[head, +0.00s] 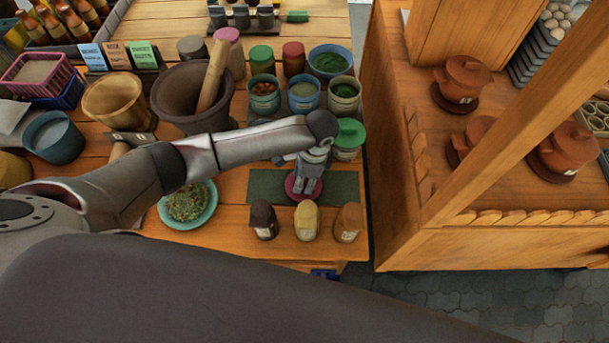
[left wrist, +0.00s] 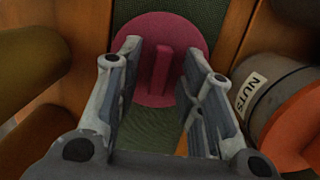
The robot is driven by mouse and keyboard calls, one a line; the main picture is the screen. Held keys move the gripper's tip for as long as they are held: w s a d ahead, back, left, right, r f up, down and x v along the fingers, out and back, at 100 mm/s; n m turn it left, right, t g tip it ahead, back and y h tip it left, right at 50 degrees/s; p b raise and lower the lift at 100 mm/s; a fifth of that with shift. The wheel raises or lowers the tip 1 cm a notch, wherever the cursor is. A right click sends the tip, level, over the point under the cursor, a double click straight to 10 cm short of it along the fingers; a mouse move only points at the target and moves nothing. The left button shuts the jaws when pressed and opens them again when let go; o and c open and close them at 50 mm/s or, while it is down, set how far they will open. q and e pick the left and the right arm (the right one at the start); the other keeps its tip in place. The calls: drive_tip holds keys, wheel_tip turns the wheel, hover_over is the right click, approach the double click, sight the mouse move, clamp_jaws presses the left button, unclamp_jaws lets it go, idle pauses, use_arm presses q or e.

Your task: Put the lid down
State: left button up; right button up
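The lid is a round magenta disc with a bar handle on top. It lies flat on the dark green mat (head: 344,187) in the head view, where its rim (head: 293,195) shows under my left gripper (head: 303,186). In the left wrist view the lid (left wrist: 195,30) lies in front of the fingers, on the green mat (left wrist: 219,12). My left gripper (left wrist: 163,55) is open, with its fingers apart on either side of the handle and gaps showing. The fingertips' exact height over the disc is hard to tell. My right gripper is in neither view.
Three small jars (head: 306,222) stand along the table's front edge. A green-lidded jar (head: 348,140) stands just behind the mat. A jar labelled NUTS (left wrist: 268,92) is close on the right in the wrist view. The mortar (head: 178,97) with a pestle and a plate of herbs (head: 187,203) stand left.

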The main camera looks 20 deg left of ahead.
use_arm(q)
wheel_tip(320, 180, up, 12)
drive_tip(key=d+b, duration=0.1)
drive_tip(key=b, duration=0.1)
drive_tip(key=shift+w+d, duration=0.25)
drive_tip(key=shift+d, duration=0.15)
drive_tip(key=shift+r, duration=0.1)
